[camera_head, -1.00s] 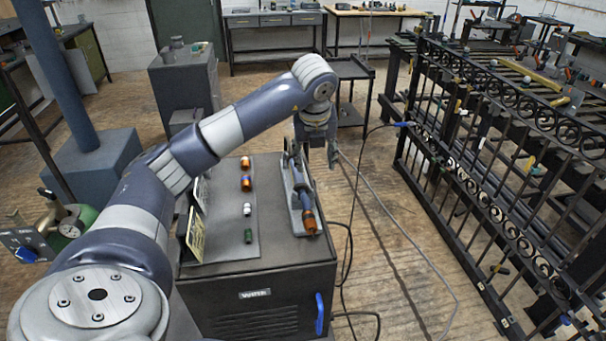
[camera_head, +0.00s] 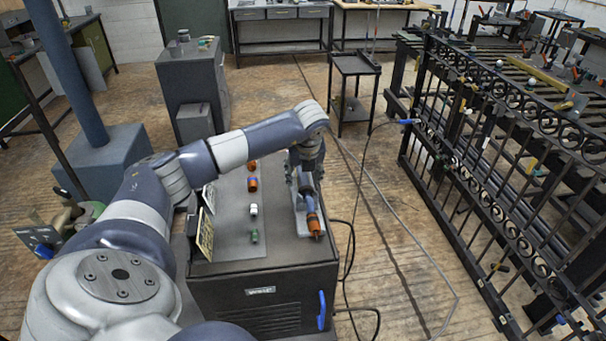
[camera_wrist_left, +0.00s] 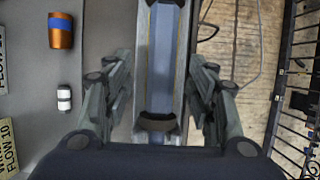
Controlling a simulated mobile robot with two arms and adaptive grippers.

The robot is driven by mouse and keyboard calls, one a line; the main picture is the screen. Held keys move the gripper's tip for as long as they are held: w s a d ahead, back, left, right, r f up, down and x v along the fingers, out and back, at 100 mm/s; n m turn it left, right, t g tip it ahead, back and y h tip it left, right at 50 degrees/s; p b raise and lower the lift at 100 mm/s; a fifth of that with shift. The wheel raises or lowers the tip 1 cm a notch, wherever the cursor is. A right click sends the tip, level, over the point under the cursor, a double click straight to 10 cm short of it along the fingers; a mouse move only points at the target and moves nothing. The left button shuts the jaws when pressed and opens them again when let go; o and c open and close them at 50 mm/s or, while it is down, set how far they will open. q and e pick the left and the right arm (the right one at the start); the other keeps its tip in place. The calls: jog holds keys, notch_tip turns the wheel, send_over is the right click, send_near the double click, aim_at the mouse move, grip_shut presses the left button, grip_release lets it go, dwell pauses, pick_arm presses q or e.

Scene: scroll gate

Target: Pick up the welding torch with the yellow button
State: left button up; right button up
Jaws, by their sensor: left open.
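A welding torch with a blue handle (camera_head: 310,204) and a copper-orange tip lies on a narrow grey rest on top of the dark welder cabinet (camera_head: 264,272). My left gripper (camera_head: 305,178) is at the far part of this torch, pointing down. In the left wrist view its open fingers stand on either side of a long blue body (camera_wrist_left: 162,60) in the grey rest, with gaps beside them. A dark band crosses the body's near end. I see no yellow button; the gripper hides part of the torch. My right gripper is not in view.
A cable (camera_head: 360,180) runs on the floor to the right. A black iron gate (camera_head: 480,170) stands further right.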

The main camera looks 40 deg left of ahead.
pick_arm(q)
jog(key=shift+w+a+f, duration=0.1)
jog(key=shift+f, duration=0.25)
grip_shut()
jog(key=shift+r, duration=0.1)
